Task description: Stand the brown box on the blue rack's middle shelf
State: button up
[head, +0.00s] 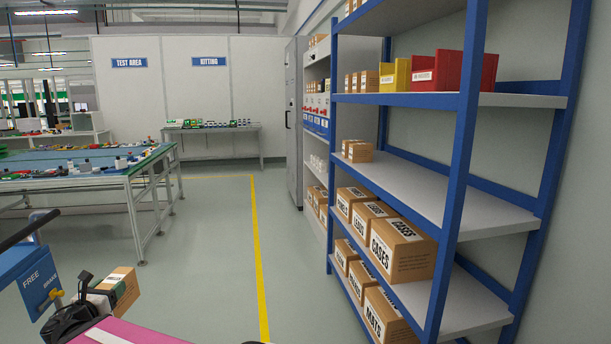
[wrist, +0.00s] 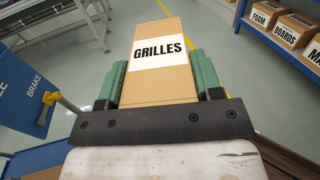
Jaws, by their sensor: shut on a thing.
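The brown box (wrist: 163,85), labelled GRILLES, is held between the green pads of my gripper (wrist: 157,76), which is shut on it. In the head view the box (head: 123,289) is at the lower left, beyond my gripper (head: 100,298), well apart from the rack. The blue rack (head: 464,130) stands on the right. Its middle shelf (head: 450,195) has small brown boxes (head: 358,151) at the far end and is bare over its nearer part. The box's underside is hidden.
Yellow (head: 394,76) and red bins (head: 452,70) stand on the shelf above. Cartons (head: 402,250) fill much of the shelf below. A blue sign (head: 38,284) is close beside my gripper on the left. Open floor (head: 220,260) lies between workbench (head: 60,165) and rack.

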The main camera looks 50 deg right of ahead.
aim_at(392, 177)
jog(key=z, duration=1.65)
